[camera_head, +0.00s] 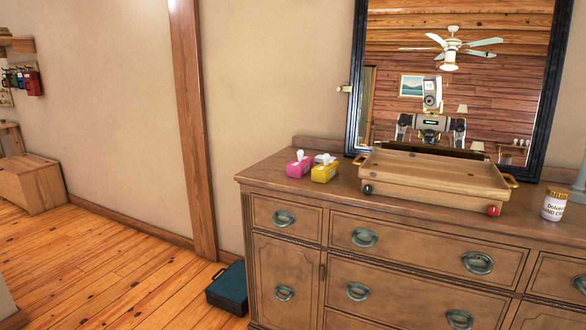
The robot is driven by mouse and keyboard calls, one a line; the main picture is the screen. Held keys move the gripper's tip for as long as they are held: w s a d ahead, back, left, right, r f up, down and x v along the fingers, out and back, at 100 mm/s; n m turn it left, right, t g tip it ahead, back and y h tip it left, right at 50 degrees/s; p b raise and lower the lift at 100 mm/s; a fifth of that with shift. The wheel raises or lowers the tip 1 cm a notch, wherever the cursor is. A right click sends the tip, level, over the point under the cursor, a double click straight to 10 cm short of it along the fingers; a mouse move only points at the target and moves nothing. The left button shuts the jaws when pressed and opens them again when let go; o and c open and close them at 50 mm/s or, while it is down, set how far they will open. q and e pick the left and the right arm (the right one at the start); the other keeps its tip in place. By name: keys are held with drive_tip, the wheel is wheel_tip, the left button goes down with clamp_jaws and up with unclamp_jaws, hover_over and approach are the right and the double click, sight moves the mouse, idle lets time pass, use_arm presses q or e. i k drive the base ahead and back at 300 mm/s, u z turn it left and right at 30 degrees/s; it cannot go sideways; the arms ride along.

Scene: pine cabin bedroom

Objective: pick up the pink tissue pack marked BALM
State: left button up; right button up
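A pink tissue pack (299,168) with a white tissue sticking out sits on top of the wooden dresser (285,227), near its left end. Any marking on it is too small to read. A yellow tissue pack (323,174), also with a white tissue on top, stands close beside it on the right. Neither of my grippers shows directly in this view. The mirror (400,84) above the dresser reflects my head and upper body, but my grippers cannot be made out there.
A wooden tray (433,188) with brass handles stands on the dresser, right of the packs. A dark ball and a red ball lie at its front. A white labelled jar (554,205) stands further right. A teal case (228,288) is on the floor left of the dresser.

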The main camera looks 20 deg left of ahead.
sight(299, 167)
drive_tip(key=u, duration=0.65)
drive_tip(key=i, duration=0.7)
drive_tip(key=u, duration=0.4)
drive_tip(key=i, duration=1.05)
drive_tip(key=z, duration=0.6)
